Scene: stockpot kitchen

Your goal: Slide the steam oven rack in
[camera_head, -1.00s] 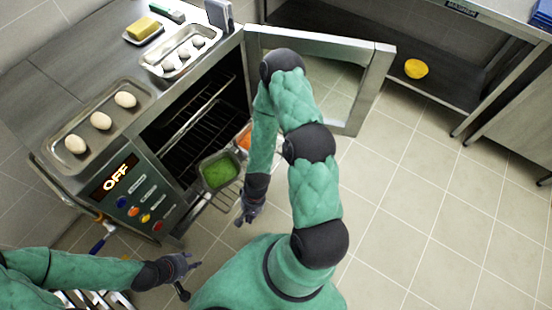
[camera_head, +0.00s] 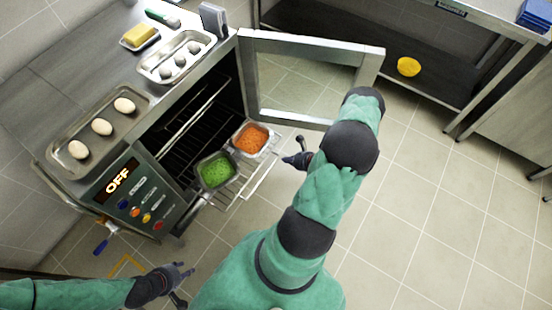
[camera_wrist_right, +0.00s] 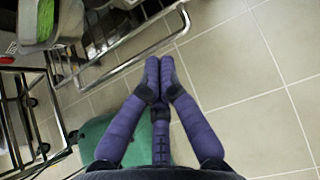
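The oven rack (camera_head: 246,183) is a wire shelf standing partly out of the open steam oven (camera_head: 185,128). A tray of green food (camera_head: 214,171) and a tray of orange food (camera_head: 251,139) sit on it. The rack's front bar (camera_wrist_right: 125,68) also shows in the right wrist view. My left gripper (camera_head: 187,284) is open and empty, below the oven front.
The oven door (camera_head: 375,75) is swung open to the right. A tray of eggs (camera_head: 60,166), a second tray (camera_head: 145,70) and a yellow block (camera_head: 139,35) stand on top. A steel table (camera_head: 500,20) is at right, with a yellow thing (camera_head: 408,67) beneath. The floor is clear.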

